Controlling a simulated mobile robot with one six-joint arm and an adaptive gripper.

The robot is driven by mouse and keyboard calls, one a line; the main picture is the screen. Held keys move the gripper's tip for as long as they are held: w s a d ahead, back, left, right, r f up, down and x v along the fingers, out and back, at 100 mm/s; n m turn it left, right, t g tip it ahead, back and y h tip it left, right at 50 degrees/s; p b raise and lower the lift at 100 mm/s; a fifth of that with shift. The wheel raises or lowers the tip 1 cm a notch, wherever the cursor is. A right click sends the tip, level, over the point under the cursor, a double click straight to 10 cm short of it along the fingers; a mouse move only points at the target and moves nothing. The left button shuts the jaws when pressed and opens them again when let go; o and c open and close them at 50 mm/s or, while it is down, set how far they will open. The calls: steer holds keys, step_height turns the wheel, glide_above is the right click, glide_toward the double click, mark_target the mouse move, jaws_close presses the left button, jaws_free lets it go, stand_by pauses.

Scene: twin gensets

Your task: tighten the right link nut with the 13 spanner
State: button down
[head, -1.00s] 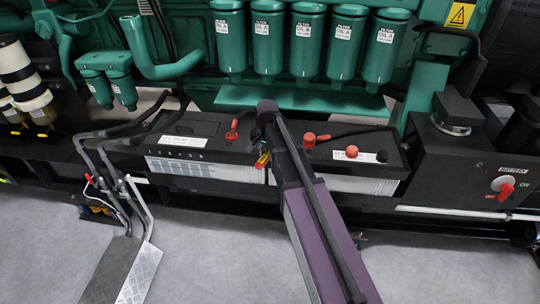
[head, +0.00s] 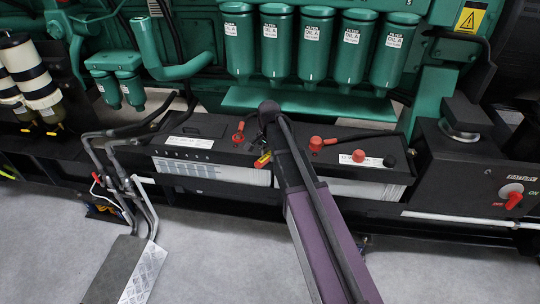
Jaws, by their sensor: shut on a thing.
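Two black-topped batteries stand side by side below the green engine, the left battery (head: 205,168) and the right battery (head: 378,180). My gripper (head: 264,146) is low between them, mostly hidden by my arm. A small red and yellow piece (head: 262,160) shows at it, seemingly part of the 13 spanner it is shut on; the spanner's jaw end is hidden. A red terminal cap (head: 238,138) is just left of the gripper, another red cap (head: 316,143) to its right. The right link nut cannot be made out, nor whether the spanner touches it.
Green oil filters (head: 312,45) hang above the batteries over a green ledge (head: 300,103). A battery switch box (head: 470,165) with a red knob (head: 513,200) stands at right. Pipes (head: 120,165) and a metal step plate (head: 145,272) are at left. Grey floor in front is mostly clear.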

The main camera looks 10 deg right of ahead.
mark_target(259, 152)
steer(key=shift+w+a, duration=0.15)
steer(key=shift+w+a+m, duration=0.5)
steer(key=shift+w+m, duration=0.3)
steer(key=shift+m, duration=0.1)
steer(key=shift+w+a+m, duration=0.5)
steer(key=shift+w+m, duration=0.4)
steer(key=shift+w+a+m, duration=0.15)
steer(key=shift+w+m, duration=0.3)
steer(key=shift+w, duration=0.1)
steer(key=shift+w+a+m, duration=0.15)
steer(key=shift+w+m, duration=0.3)
steer(key=shift+w, duration=0.05)
steer(key=shift+s+d+n, duration=0.2)
steer(key=shift+s+n, duration=0.3)
steer(key=shift+s, duration=0.1)
steer(key=shift+s+d+n, duration=0.2)
steer(key=shift+s+n, duration=0.3)
steer(key=shift+s, duration=0.1)
stand_by(1.0)
